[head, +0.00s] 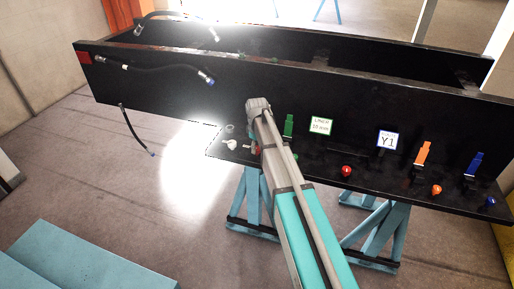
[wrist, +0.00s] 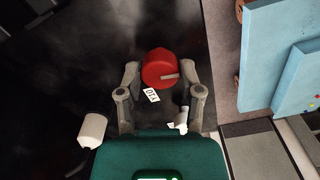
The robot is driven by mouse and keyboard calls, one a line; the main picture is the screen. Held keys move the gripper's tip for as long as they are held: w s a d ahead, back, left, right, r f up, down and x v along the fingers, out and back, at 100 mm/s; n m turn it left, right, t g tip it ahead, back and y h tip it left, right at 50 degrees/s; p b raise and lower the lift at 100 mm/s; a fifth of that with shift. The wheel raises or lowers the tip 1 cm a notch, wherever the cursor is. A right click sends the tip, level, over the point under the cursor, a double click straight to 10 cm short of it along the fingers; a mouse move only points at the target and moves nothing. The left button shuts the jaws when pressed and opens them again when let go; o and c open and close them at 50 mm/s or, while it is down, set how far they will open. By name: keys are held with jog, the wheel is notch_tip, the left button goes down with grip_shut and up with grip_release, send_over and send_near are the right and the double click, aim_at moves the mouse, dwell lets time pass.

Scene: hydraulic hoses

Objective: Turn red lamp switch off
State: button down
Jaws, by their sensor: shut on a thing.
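The red lamp switch is a round red knob (wrist: 160,66) with a small grey mark at its lower right edge, seen in the wrist view. My gripper (wrist: 161,78) has one finger on each side of this knob and is shut on it. A small white label (wrist: 151,95) with dark letters lies just below the knob; I cannot read it surely. In the head view my arm reaches to the black board's front ledge and hides most of the gripper; only a bit of red (head: 257,149) shows beside it.
White pieces (head: 231,144) lie left of my gripper. Black hoses (head: 150,68) hang at the left.

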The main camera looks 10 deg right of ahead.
jog(key=shift+n, duration=0.9)
jog(key=shift+c, duration=1.3)
grip_release()
jog(key=shift+m, duration=0.4)
